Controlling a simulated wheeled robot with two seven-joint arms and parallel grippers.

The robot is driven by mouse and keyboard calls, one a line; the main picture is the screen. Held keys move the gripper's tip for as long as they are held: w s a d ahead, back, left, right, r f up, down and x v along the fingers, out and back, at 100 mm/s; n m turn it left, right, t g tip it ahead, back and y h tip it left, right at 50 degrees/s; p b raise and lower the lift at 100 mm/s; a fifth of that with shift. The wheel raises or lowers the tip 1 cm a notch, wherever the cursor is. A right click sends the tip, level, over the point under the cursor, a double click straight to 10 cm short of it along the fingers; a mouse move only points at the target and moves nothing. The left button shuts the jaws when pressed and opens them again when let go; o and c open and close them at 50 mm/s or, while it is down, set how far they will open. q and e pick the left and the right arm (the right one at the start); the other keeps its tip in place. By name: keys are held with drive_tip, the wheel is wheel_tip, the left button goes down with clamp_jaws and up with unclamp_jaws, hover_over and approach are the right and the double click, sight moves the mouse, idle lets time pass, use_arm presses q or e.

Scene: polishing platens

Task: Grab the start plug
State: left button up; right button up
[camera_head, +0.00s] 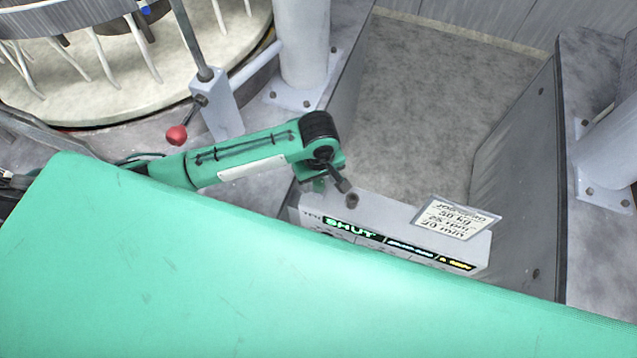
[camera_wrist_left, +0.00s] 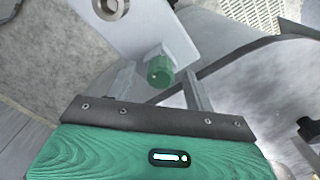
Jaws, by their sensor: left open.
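The start plug, which I take to be the short green cylinder (camera_wrist_left: 160,70), sits on a grey stub at the edge of a pale panel (camera_wrist_left: 150,30) in the left wrist view. My left gripper (camera_wrist_left: 160,78) is open, with one finger on either side of the plug in that picture. I see no clear contact; how deep the plug lies between the fingers is hard to judge. In the head view my green left arm comes in from the left, and its gripper (camera_head: 346,190) is small above the grey control box (camera_head: 400,212) lettered "SHUT". My right gripper is not seen.
A tilted label card (camera_head: 452,218) stands on the box. A red-knobbed lever (camera_head: 177,135) and a large round platen (camera_head: 130,95) are at the upper left. My green body hides the lower foreground.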

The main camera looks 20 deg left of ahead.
sight(318, 181)
use_arm(q)
drive_tip(key=c, duration=1.1)
drive_tip(key=shift+o, duration=0.2)
drive_tip(key=shift+r, duration=0.1)
wheel_tip(318, 181, up, 20)
